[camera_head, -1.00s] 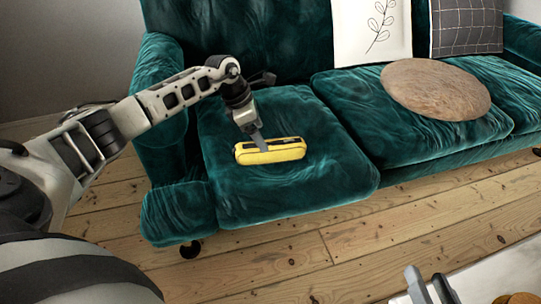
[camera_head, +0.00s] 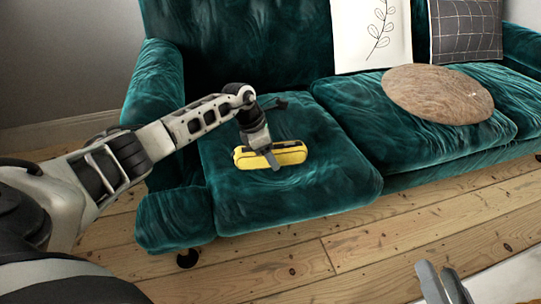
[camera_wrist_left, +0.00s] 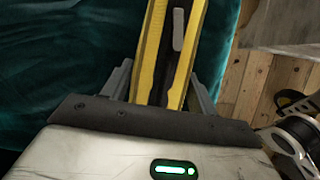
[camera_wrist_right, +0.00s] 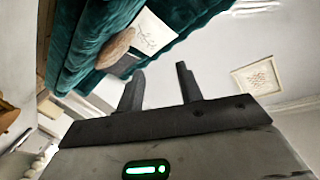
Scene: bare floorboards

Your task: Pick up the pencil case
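The yellow pencil case (camera_head: 291,154) with a dark top strip lies on the left seat cushion of the green sofa. My left gripper (camera_head: 270,160) is right at the case, its fingers coming down around it. In the left wrist view the case (camera_wrist_left: 170,50) runs lengthwise between the two fingers (camera_wrist_left: 160,85), which stand apart with small gaps on both sides. My right gripper (camera_head: 440,285) is low at the right, far from the case. The right wrist view shows its fingers (camera_wrist_right: 160,90) apart with nothing between them.
The green velvet sofa (camera_head: 300,195) fills the middle of the head view. A round brown cushion (camera_head: 437,93), a white leaf-print pillow (camera_head: 371,35) and a dark checked pillow (camera_head: 464,30) are on its right part. Bare floorboards (camera_head: 300,255) lie in front. A pale surface shows at bottom right.

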